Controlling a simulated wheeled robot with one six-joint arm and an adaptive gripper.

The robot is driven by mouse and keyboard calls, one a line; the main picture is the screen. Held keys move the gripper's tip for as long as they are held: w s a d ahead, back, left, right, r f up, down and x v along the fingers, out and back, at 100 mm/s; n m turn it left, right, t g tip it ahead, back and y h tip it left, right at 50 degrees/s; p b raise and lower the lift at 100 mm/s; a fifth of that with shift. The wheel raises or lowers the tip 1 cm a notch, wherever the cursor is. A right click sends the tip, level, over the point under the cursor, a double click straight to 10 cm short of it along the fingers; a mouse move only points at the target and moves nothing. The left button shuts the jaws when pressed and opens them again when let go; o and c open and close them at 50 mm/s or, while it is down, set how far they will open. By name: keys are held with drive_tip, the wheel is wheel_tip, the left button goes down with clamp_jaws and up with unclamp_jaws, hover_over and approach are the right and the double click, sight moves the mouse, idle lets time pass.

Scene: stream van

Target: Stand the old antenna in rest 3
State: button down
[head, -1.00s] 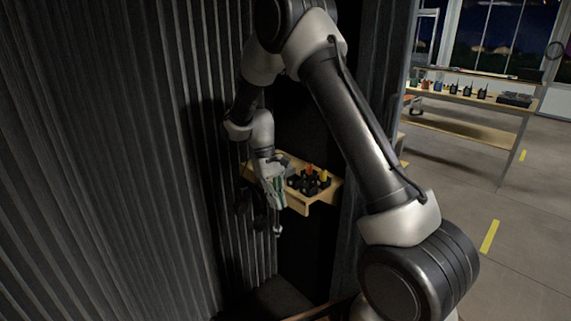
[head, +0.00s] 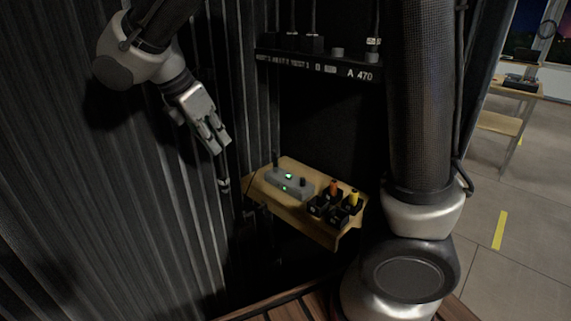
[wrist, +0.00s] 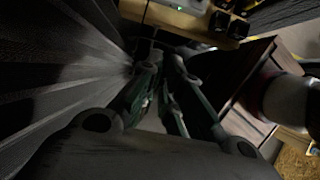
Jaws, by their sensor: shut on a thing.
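My gripper (head: 215,140) is at the left in the head view, in front of the dark corrugated wall. It points down and is shut on a thin dark stick, which looks like the old antenna (head: 222,174). The antenna hangs below the fingers with a paler lower tip, left of the wooden shelf and apart from it. In the wrist view the fingers (wrist: 160,82) close around something dark that is hard to make out. A group of black holders (head: 322,206) is on the shelf; any rest numbers there are too small to read.
The wooden shelf (head: 309,229) bears a grey box (head: 290,183) with green lights. An orange piece (head: 334,187) and a yellow piece (head: 354,197) stand in the holders. A black rail (head: 330,69) with upright antennas and white lettering is above. My arm covers the right middle.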

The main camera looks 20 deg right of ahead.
drive_tip(key=w+d+f+h, duration=0.1)
drive_tip(key=w+d, duration=0.2)
drive_tip(key=d, duration=0.3)
drive_tip(key=w+d+t+h, duration=0.1)
drive_tip(key=w+d, duration=0.1)
drive_tip(key=d, duration=0.5)
drive_tip(key=w+d+f+h, duration=0.1)
drive_tip(key=w+d, duration=0.2)
drive_tip(key=d, duration=0.3)
drive_tip(key=w+d+f+g+y, duration=0.1)
drive_tip(key=w+d+f+y, duration=0.1)
drive_tip(key=d+f, duration=0.3)
drive_tip(key=shift+d+f+y, duration=0.3)
drive_tip(key=shift+f+y, duration=0.4)
drive_tip(key=shift+f, duration=0.15)
drive_tip(key=c, duration=1.6)
unclamp_jaws()
